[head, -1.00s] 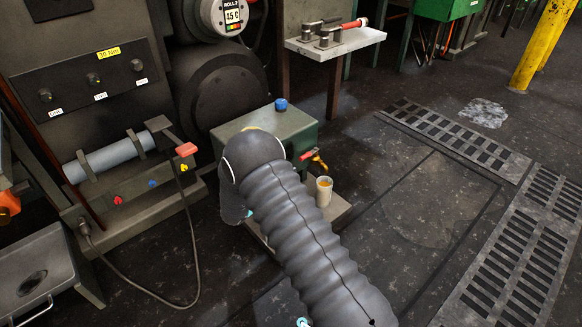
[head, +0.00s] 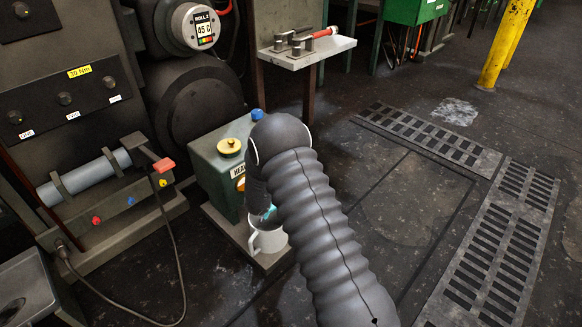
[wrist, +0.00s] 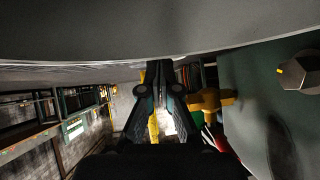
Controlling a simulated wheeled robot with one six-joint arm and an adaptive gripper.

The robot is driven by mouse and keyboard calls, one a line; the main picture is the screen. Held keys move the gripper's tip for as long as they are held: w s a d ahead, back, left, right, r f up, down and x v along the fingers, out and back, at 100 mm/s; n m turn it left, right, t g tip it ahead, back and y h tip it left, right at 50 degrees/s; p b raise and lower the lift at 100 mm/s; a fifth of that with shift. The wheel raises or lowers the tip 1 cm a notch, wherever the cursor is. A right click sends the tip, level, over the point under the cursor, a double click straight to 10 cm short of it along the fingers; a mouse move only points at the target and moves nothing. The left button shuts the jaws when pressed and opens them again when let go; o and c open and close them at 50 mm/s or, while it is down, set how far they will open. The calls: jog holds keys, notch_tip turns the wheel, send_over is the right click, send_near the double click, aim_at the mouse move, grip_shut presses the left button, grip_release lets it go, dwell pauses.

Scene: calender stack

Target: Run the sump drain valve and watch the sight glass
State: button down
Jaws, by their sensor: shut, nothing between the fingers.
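The green sump box (head: 205,160) stands left of my arm in the head view, with a yellow cap and a round amber sight glass (head: 240,184) partly behind my arm. The drain valve is hidden there. My gripper is shut and empty, apart from the valve. A pale mug (head: 268,240) stands below my gripper (head: 267,212) in the head view.
A bench with a grey tube (head: 85,178) and a hanging cable (head: 178,245) is at left. A small shelf (head: 305,48) stands behind. Open floor with grates (head: 495,255) lies right.

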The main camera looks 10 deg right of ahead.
jog(key=s+d+f+m+g+y, duration=0.2)
jog(key=f+m+y, duration=0.1)
jog(key=s+d+f+m+g+y, duration=0.1)
jog(key=f+y, duration=0.1)
jog(key=shift+s+d+f+p, duration=0.1)
jog(key=shift+d+f+p, duration=0.05)
jog(key=shift+d+p, duration=0.2)
jog(key=shift+s+f+m+y, duration=0.15)
jog(key=shift+s+m+y, duration=0.15)
jog(key=shift+m+y, duration=0.45)
jog(key=shift+s+m+y, duration=0.25)
jog(key=shift+m+y, duration=0.4)
jog(key=shift+y, duration=0.2)
jog(key=d+r+m+t+y+p, duration=0.1)
jog(key=d+r+m+t+y, duration=0.3)
jog(key=r, duration=0.5)
jog(key=d+r+m+t+y+p, duration=0.1)
jog(key=d+r+m+t+y, duration=0.15)
jog(key=r+m+y, duration=0.5)
jog(key=w+a+n+h+b, duration=0.1)
jog(key=w+a+n, duration=0.1)
jog(key=w+a, duration=0.7)
jog(key=shift+w+a+f, duration=0.15)
jog(key=shift+a+f, duration=0.1)
jog(key=shift+f, duration=0.05)
jog(key=shift+a+f, duration=0.1)
